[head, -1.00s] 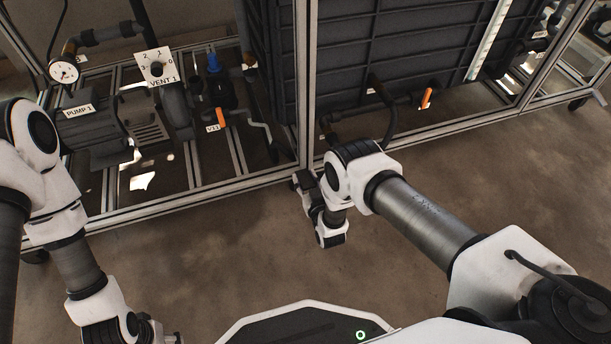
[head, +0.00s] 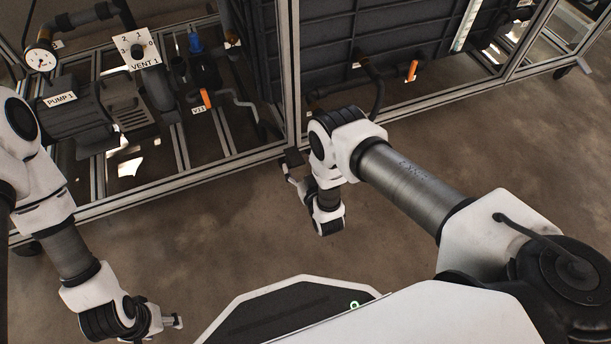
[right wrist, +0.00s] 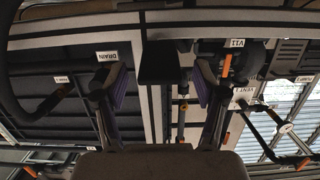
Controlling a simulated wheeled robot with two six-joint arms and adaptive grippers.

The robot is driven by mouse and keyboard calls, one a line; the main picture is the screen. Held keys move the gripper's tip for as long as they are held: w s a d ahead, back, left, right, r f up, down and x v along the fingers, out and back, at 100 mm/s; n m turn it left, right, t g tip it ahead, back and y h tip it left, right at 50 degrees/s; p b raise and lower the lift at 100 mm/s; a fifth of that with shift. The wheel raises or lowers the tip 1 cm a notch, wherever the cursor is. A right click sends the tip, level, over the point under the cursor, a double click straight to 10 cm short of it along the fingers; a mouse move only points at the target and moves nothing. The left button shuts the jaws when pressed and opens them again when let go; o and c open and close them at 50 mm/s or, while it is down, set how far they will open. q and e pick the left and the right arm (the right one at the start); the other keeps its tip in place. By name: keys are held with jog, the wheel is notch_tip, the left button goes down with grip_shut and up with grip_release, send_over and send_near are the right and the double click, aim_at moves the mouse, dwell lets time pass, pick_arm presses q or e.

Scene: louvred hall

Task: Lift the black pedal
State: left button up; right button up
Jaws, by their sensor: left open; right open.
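A black block, which looks like the black pedal (right wrist: 162,62), sticks out from the metal frame near the DRAIN label (right wrist: 107,56). In the right wrist view it shows between the two fingers of my right gripper (right wrist: 160,88), which is open; I see no finger touching it. In the head view the pedal (head: 293,157) is a small dark block at the foot of the frame post, with my right gripper (head: 295,180) just in front, partly hidden by its own wrist. My left gripper (head: 176,321) is open and empty at the lower left, far from the pedal.
The metal frame (head: 170,188) carries a pump (head: 95,112), the VENT 1 dial (head: 137,50), orange-handled valves (head: 206,98) and a dark tank (head: 345,50). A hose (head: 379,88) hangs near my right arm. The floor (head: 240,230) before the frame is clear.

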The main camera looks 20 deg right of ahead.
jog(key=s+r, duration=0.1)
jog(key=s, duration=0.6)
jog(key=shift+s+d+r, duration=0.15)
jog(key=shift+s+r, duration=0.05)
